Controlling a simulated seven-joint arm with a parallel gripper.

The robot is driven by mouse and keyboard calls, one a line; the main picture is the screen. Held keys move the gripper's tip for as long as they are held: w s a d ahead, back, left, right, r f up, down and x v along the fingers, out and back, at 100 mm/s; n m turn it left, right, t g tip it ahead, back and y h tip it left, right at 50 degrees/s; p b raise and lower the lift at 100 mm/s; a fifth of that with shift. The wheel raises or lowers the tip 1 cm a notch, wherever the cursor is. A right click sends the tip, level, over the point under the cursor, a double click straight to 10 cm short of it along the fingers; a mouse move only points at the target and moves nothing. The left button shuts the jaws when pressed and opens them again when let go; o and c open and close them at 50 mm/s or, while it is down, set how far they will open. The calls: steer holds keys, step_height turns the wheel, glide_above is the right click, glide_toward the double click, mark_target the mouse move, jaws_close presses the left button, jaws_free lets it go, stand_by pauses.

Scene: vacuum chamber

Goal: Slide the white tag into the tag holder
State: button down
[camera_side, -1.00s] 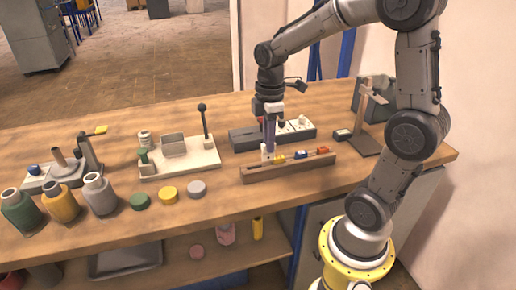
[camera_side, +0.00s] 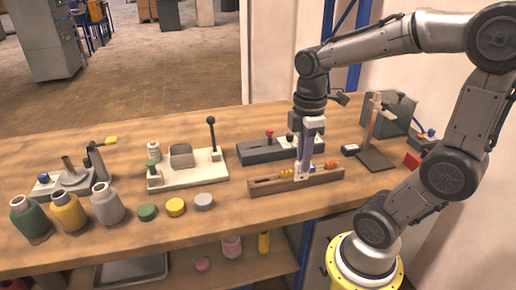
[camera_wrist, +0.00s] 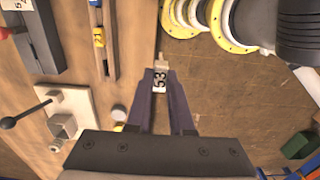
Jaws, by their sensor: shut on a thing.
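My gripper (camera_side: 301,174) points down in front of the long wooden rail (camera_side: 264,187). It is shut on the white tag (camera_wrist: 159,79), which carries dark digits and sits between the fingertips in the wrist view. A small tan piece (camera_wrist: 160,61) shows just beyond the tag; I cannot tell whether it belongs to it. The rail holds small coloured pieces, including a yellow one (camera_side: 285,173) and a red-orange one (camera_side: 331,165). The rail also shows left of the gripper in the wrist view (camera_wrist: 111,45). Which fixture is the tag holder is not clear.
A dark grey block (camera_side: 262,153) with a red knob lies behind the rail. A stand with a tan post (camera_side: 371,128) is to the right. A white board (camera_side: 213,176) with a lever stands to the left. Bottles and coloured discs line the front left.

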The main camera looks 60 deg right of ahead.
steer(key=shift+r, duration=0.1)
steer(key=w+d+r+n, duration=0.1)
steer(key=w+d+r, duration=0.25)
steer(key=w, duration=0.35)
steer(key=w+d+r, duration=0.2)
steer(key=w+d, duration=0.3)
steer(key=w, duration=0.3)
steer(key=w+d+f+m, duration=0.1)
steer(key=w+d+f, duration=0.7)
steer(key=d, duration=0.2)
steer(key=shift+w+d, duration=0.25)
steer(key=shift+d, duration=0.1)
steer(key=shift+f, duration=0.15)
steer(key=shift+f, duration=2.9)
